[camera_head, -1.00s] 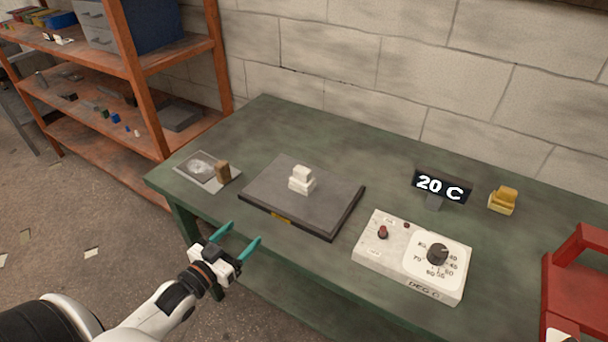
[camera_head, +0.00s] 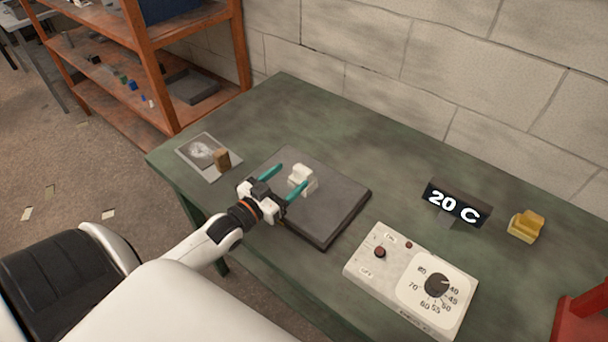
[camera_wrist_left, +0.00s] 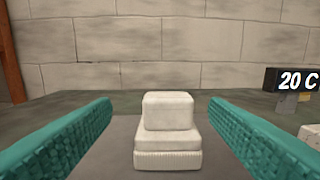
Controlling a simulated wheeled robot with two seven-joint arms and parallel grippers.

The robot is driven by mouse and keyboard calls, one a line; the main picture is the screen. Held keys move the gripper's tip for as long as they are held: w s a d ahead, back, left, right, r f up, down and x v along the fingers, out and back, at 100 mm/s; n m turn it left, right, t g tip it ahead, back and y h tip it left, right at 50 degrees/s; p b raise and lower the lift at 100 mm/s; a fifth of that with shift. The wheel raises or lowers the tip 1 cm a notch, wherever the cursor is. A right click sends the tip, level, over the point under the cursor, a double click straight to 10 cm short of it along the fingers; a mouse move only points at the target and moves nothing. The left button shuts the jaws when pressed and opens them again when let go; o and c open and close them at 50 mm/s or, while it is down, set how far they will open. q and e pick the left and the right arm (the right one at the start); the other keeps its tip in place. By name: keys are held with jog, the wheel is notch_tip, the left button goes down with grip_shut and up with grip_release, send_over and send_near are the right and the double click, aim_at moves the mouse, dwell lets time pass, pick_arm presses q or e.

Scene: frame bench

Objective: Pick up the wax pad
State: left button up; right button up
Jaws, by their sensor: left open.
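A white stepped block (camera_head: 301,181), likely the wax pad, sits on a dark flat plate (camera_head: 338,205) on the green bench. It has a smaller block on a wider, ribbed base. My left gripper (camera_head: 290,177) is open, with its teal fingers pointing at the block. In the left wrist view the block (camera_wrist_left: 168,135) is centred between the two fingers, with a gap on each side. Whether the fingertips reach past its near face is hard to tell. My right gripper is not in view.
A control box with a dial (camera_head: 415,280) and a "20 C" display (camera_head: 455,203) stand right of the plate. A yellow block (camera_head: 526,226) is farther right. A brown block (camera_head: 221,159) stands on a grey card (camera_head: 195,150) at left. A block wall (camera_head: 400,60) backs the bench.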

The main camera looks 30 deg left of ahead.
aim_at(306, 167)
pick_arm(q)
jog(key=shift+w, duration=0.6)
jog(key=shift+w+d, duration=0.15)
jog(key=shift+w, duration=0.15)
jog(key=w+p, duration=0.1)
jog(key=w, duration=0.1)
jog(key=w+d+p, duration=0.1)
jog(key=w, duration=0.1)
jog(key=shift+w+d, duration=0.1)
jog(key=shift+w+d+f, duration=0.1)
jog(key=shift+w+f, duration=0.1)
jog(key=shift+w, duration=0.3)
jog(key=c, duration=1.1)
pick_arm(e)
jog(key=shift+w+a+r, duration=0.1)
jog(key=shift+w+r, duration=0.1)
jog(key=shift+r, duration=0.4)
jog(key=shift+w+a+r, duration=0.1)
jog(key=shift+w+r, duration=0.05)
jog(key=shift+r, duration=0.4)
